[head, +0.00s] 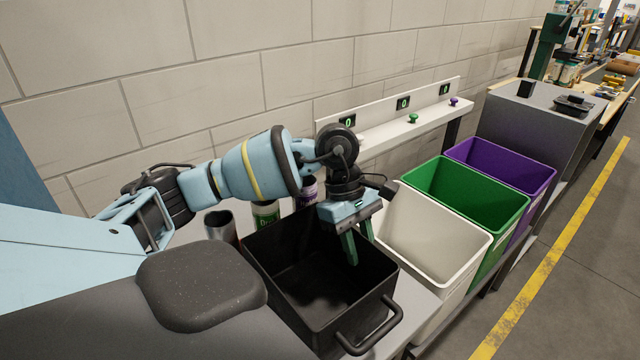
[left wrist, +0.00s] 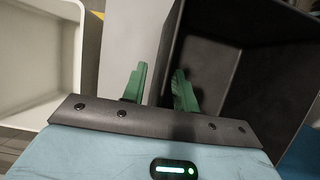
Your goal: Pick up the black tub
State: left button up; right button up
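The black tub (head: 290,280) stands open and empty on the grey bench, with a handle (head: 368,330) on its near end. My left gripper (head: 360,248) is over the tub's right side wall in the head view, pointing down. Its two green fingers are apart. In the left wrist view the fingers (left wrist: 160,88) straddle the wall of the black tub (left wrist: 215,70): one is inside the tub, the other outside over the bench. A gap shows between the outer finger and the wall. My right gripper is not in view.
White (head: 430,240), green (head: 470,190) and purple (head: 510,165) bins stand in a row to the right of the tub. A metal cup (head: 220,226) and a green-labelled can (head: 265,213) stand behind it. A white ledge (head: 400,120) with knobs runs along the wall.

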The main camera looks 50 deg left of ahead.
pick_arm(q)
jog(key=shift+f, duration=0.1)
dwell(0.4)
grip_shut()
dwell(1.3)
